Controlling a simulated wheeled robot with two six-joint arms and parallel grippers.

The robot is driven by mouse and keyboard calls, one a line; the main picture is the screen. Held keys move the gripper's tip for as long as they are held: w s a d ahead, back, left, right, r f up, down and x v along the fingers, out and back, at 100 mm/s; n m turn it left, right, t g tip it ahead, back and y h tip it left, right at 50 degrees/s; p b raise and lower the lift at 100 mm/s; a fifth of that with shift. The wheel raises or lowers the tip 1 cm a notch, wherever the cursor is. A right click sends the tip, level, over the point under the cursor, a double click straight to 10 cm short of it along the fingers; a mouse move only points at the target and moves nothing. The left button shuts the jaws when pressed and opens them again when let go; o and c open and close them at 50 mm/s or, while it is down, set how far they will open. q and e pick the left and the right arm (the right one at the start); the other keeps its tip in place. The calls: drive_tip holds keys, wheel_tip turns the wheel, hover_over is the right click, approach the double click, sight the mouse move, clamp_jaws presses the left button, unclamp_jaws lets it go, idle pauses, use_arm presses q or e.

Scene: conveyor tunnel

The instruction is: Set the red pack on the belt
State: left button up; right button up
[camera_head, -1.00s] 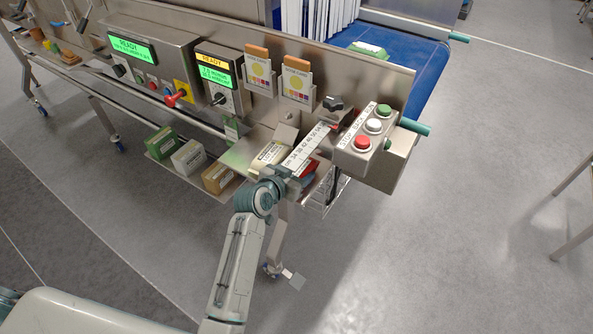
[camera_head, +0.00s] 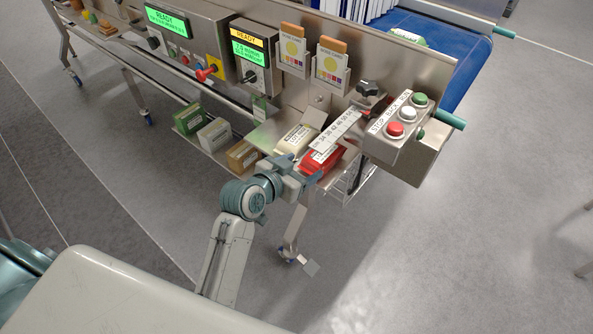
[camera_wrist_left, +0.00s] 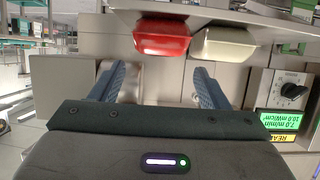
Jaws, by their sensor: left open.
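The red pack (camera_head: 325,160) lies on the small steel shelf at the machine's front, next to a cream pack (camera_head: 294,139). A paper scale strip partly covers the red pack in the head view. In the left wrist view the red pack (camera_wrist_left: 162,37) stands beyond the fingertips, with the cream pack (camera_wrist_left: 226,44) to its right. My left gripper (camera_head: 302,178) is open and empty, just in front of the red pack. Its two fingers (camera_wrist_left: 158,78) are spread wide. The blue belt (camera_head: 473,66) is at the upper right. My right gripper is not in view.
A button box (camera_head: 402,128) and black knob (camera_head: 368,88) stand right of the shelf. Green, white and brown boxes (camera_head: 242,156) sit on a lower shelf at left. A green-and-white pack (camera_head: 408,37) lies on the belt's far part. White strips hang behind it.

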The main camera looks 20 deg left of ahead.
use_arm(q)
drive_tip(key=shift+v, duration=0.8)
